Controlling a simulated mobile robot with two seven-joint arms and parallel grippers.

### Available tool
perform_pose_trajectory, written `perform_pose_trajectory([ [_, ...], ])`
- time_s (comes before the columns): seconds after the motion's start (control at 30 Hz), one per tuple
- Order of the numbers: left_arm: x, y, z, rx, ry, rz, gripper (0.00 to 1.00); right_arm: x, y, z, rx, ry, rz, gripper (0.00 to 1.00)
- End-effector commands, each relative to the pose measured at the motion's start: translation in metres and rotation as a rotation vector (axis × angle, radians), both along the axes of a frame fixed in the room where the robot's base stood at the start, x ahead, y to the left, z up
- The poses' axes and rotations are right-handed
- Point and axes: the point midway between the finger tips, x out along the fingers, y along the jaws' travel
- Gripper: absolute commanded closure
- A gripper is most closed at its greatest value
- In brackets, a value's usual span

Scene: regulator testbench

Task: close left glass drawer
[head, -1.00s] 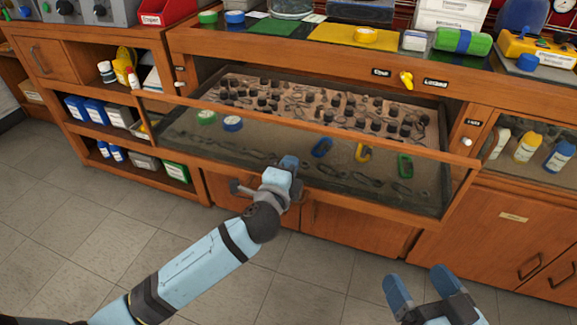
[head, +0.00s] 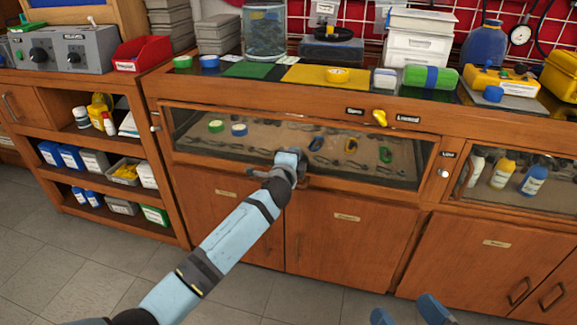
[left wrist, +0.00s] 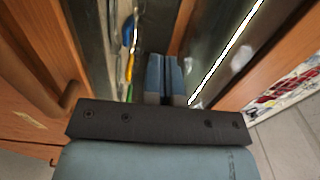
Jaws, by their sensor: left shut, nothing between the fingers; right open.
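The left glass drawer (head: 270,164) is in the middle of the head view, its glass front close to the cabinet face; I cannot tell whether it is fully flush. Through the glass show a green roll (head: 216,126), a blue roll (head: 239,130) and several carabiners (head: 385,155). My left gripper (head: 288,156) is shut and empty at the middle of the drawer front; contact is not clear. Its fingers show together in the left wrist view (left wrist: 164,78). My right gripper (head: 408,314) is open, low at the bottom edge, away from the drawer and partly cut off.
A second glass compartment (head: 520,178) with bottles lies to the right. Open shelves (head: 105,170) stand at left, and cupboard doors (head: 345,235) are below the drawer. The floor (head: 60,265) in front is clear.

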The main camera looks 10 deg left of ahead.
Motion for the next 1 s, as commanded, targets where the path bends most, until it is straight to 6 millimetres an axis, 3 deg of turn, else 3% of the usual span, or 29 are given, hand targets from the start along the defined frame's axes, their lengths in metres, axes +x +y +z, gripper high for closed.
perform_pose_trajectory([
  [0.33,0.015,0.000,0.001,-0.001,-0.001,0.000,1.00,0.002,-0.002,0.001,-0.010,-0.005,0.004,0.13],
  [1.0,0.015,0.008,0.005,0.000,-0.004,0.003,1.00,-0.002,0.000,0.001,-0.002,0.003,0.001,0.13],
])
